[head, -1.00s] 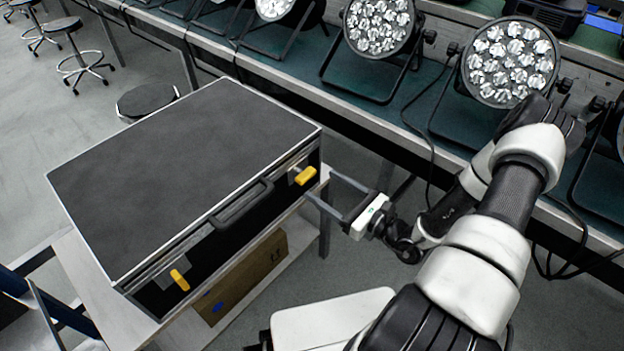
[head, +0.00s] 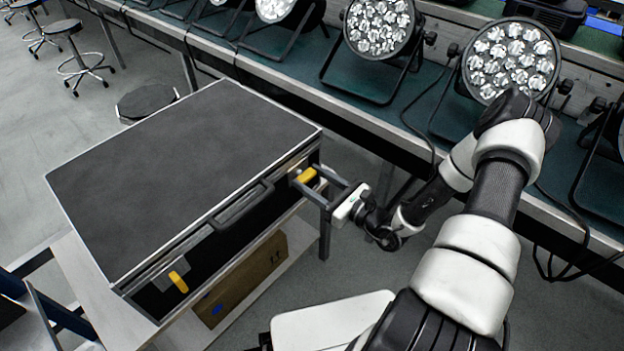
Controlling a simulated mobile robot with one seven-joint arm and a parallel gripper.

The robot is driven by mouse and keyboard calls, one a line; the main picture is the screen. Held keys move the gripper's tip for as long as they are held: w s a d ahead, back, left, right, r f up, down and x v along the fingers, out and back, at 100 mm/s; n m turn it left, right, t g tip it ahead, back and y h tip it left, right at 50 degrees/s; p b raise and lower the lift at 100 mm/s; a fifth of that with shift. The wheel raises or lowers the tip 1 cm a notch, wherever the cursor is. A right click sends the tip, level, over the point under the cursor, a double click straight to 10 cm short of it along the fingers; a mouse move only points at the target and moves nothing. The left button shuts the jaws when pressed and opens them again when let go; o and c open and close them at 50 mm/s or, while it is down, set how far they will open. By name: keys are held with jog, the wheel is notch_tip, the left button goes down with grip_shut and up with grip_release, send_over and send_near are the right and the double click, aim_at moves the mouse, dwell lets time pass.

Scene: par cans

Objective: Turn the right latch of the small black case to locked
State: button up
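The small black case (head: 170,170) lies closed on a white stand, its front with handle (head: 242,205) facing me. The right latch (head: 306,175) is a yellow tab at the right end of the front, lying nearly level. The left latch (head: 178,281) is a yellow tab that hangs tilted downward. My gripper (head: 309,181) is open, with one finger above and one below the right latch. Whether the fingers touch the tab cannot be told.
The white stand (head: 85,275) has a lower shelf with a cardboard box (head: 240,280). A long bench (head: 400,120) with several par cans (head: 512,60) runs behind on the right. A stool (head: 147,101) stands behind the case.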

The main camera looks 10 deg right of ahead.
jog(key=shift+m+p, duration=0.3)
jog(key=shift+m, duration=0.1)
jog(key=m+p, duration=0.1)
jog(key=m, duration=0.1)
jog(key=shift+r+m, duration=0.1)
jog(key=shift+m, duration=0.3)
jog(key=m+p, duration=0.2)
jog(key=m, duration=0.3)
jog(key=shift+d+m, duration=0.1)
jog(key=shift+m, duration=0.2)
jog(key=m+p, duration=0.1)
jog(key=m, duration=0.3)
jog(key=shift+w+f, duration=0.1)
jog(key=shift+f, duration=0.1)
jog(key=m+p, duration=0.1)
jog(key=m, duration=0.3)
jog(key=shift+f+m, duration=0.1)
jog(key=shift+m, duration=0.2)
jog(key=o, duration=1)
jog(key=shift+o, duration=0.2)
